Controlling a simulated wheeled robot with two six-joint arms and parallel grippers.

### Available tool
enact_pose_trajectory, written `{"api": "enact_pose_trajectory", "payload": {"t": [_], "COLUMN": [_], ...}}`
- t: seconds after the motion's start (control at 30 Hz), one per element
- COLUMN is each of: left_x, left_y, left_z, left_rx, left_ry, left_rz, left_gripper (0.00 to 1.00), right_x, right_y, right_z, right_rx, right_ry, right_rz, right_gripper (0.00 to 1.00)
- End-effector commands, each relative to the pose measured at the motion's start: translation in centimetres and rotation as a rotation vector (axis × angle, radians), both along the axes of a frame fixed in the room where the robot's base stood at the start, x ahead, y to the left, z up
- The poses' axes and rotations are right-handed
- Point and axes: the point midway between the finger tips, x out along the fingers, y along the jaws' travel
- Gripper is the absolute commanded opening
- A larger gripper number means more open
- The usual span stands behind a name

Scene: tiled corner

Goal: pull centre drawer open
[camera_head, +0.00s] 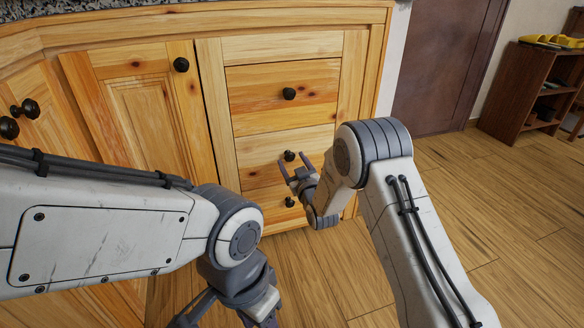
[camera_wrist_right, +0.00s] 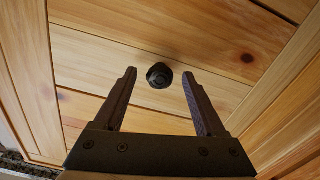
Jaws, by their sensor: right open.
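The wooden cabinet has a stack of drawers with round black knobs. The centre drawer (camera_head: 255,149) looks shut, and its knob (camera_head: 289,156) shows just beyond my right gripper (camera_head: 296,163). In the right wrist view a black knob (camera_wrist_right: 159,75) stands between and slightly ahead of the tips of my right gripper (camera_wrist_right: 160,78). The fingers are open, with a gap on both sides of the knob and nothing held. My left gripper (camera_head: 225,309) hangs low at the bottom edge, away from the drawers. Its fingertips are cut off by the frame.
The upper drawer knob (camera_head: 289,94) and lower knob (camera_head: 290,202) sit above and below. A cabinet door (camera_head: 140,110) is at the left. A brown shelf (camera_head: 530,90) stands at the far right. The wood floor (camera_head: 500,200) to the right is clear.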

Motion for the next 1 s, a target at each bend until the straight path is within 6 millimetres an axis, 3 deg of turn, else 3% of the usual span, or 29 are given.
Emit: {"api": "enact_pose_trajectory", "payload": {"t": [0.37,0.57,1.0], "left_x": [0.00,0.00,0.00], "left_y": [0.00,0.00,0.00], "left_z": [-0.35,-0.36,-0.36], "left_rx": [0.000,0.000,0.000], "left_ry": [0.000,0.000,0.000], "left_rz": [0.000,0.000,0.000], "left_gripper": [0.50,0.50,0.50], "right_x": [0.71,0.69,0.69], "right_y": [0.25,0.24,0.21], "right_z": [0.08,0.06,0.03], "right_rx": [0.000,0.000,0.000], "right_ry": [0.001,0.001,0.001], "right_rz": [0.000,0.000,0.000], "right_gripper": [0.73,0.00,0.00]}}
